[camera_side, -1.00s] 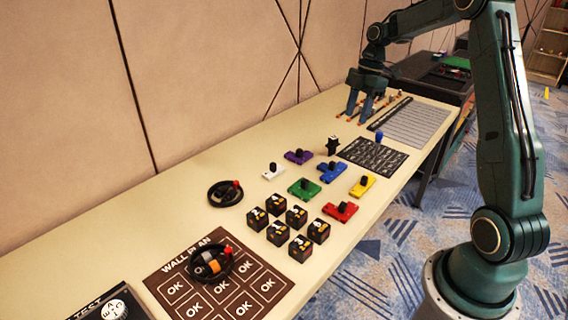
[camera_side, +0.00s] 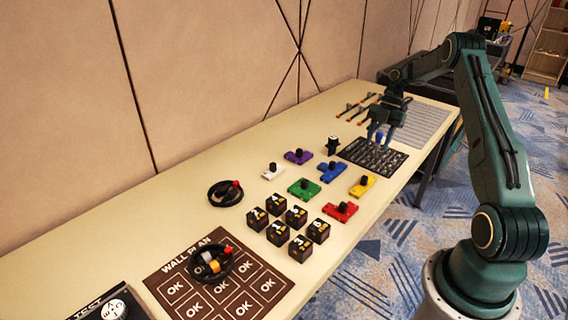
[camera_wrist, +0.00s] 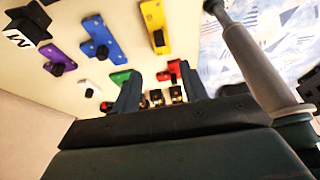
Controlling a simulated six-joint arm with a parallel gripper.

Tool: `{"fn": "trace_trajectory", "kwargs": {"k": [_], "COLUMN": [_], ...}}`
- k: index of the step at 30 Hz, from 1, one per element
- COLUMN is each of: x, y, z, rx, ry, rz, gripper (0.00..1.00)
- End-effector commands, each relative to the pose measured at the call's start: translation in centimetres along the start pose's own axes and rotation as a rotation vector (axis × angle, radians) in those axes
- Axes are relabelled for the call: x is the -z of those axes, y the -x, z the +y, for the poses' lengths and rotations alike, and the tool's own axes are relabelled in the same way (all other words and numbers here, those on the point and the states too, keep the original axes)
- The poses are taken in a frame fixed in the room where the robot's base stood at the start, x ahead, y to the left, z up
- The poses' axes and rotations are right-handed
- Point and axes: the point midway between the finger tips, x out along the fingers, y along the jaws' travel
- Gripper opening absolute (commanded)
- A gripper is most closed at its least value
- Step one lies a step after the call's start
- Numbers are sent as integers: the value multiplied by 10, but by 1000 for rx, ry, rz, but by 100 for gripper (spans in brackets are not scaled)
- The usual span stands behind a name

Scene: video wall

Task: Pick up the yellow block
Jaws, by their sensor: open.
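The yellow block (camera_side: 362,186) is a flat piece with a black knob, lying on the table near its right edge. It also shows in the wrist view (camera_wrist: 153,16), at the top centre. My gripper (camera_side: 379,142) is open and empty above the dark printed mat, farther back along the table than the yellow block and apart from it. In the wrist view its two fingers (camera_wrist: 158,90) point toward the block area, with the yellow block beyond them.
Blue (camera_side: 332,172), green (camera_side: 304,189), red (camera_side: 341,211), purple (camera_side: 298,156) and white (camera_side: 272,172) knobbed blocks lie around it. Several black cubes (camera_side: 278,233) stand nearer the camera. A black star-shaped piece (camera_side: 333,146) stands beside the dark mat (camera_side: 398,160).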

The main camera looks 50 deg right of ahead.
Motion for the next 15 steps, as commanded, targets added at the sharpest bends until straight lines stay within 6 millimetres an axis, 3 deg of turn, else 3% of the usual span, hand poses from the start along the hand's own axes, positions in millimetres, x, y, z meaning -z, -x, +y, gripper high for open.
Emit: {"fn": "trace_trajectory", "kwargs": {"k": [5, 15], "x": [1, 1], "y": [-14, -62], "z": [0, 0], "rx": [1, 2], "ry": [-2, -1], "rz": [3, 2], "gripper": [44, 44]}}
